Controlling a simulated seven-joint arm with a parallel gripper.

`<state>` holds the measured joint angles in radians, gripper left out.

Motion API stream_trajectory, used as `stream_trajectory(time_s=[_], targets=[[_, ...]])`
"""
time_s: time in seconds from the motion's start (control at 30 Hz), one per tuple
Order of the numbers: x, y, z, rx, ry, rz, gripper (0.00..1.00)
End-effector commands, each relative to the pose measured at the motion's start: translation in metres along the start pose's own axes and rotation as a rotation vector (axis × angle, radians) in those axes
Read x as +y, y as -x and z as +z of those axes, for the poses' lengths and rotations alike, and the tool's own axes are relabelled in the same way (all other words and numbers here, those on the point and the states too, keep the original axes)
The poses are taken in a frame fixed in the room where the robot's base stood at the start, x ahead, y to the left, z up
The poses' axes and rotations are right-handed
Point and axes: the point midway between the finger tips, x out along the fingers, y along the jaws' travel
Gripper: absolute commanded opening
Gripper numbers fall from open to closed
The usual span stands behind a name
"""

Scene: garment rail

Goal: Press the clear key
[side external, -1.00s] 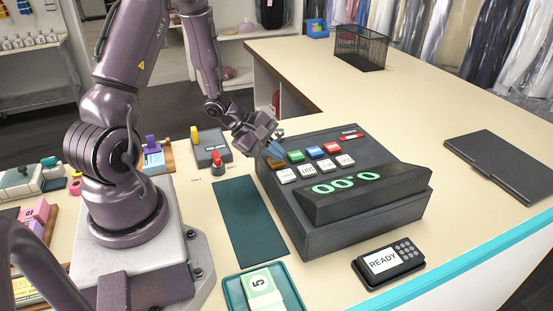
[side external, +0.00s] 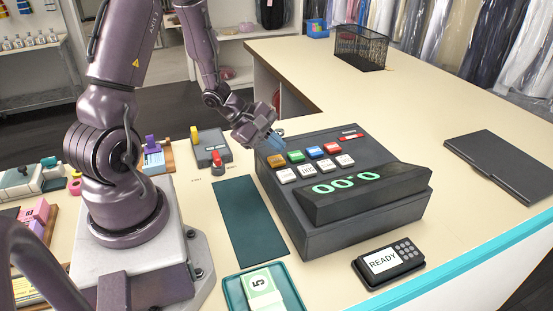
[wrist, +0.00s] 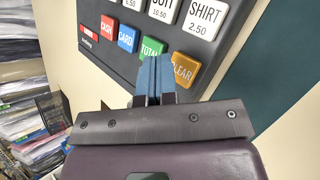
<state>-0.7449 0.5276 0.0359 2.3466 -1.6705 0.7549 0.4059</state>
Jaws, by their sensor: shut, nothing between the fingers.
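The cash register (side external: 340,216) stands on the counter with a green "0.00" on its display. Its orange clear key (side external: 276,160) is at the left end of the coloured row, next to the green total key (side external: 296,156). In the wrist view the clear key (wrist: 184,70) is just right of my fingertips, partly covered by them, and the total key (wrist: 152,48) is beyond them. My gripper (side external: 279,140) is shut and empty, with blue fingertips (wrist: 153,62) above the register's edge near the clear key. The fingers look raised off the key in the side view.
A green mat (side external: 250,222) lies left of the register, and a teal tray (side external: 233,291) holds a note in front. A card reader (side external: 389,265) reading READY is at front right. A wire basket (side external: 360,47) stands at the back.

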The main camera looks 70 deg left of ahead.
Motion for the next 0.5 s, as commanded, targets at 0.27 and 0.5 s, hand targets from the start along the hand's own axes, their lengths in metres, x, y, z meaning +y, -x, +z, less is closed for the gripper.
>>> stream_trajectory(time_s=[0.27,0.5], targets=[[0.015,0.020,0.015,0.001,-0.003,0.004,0.00],[0.022,0.030,0.022,0.001,-0.001,0.001,0.00]])
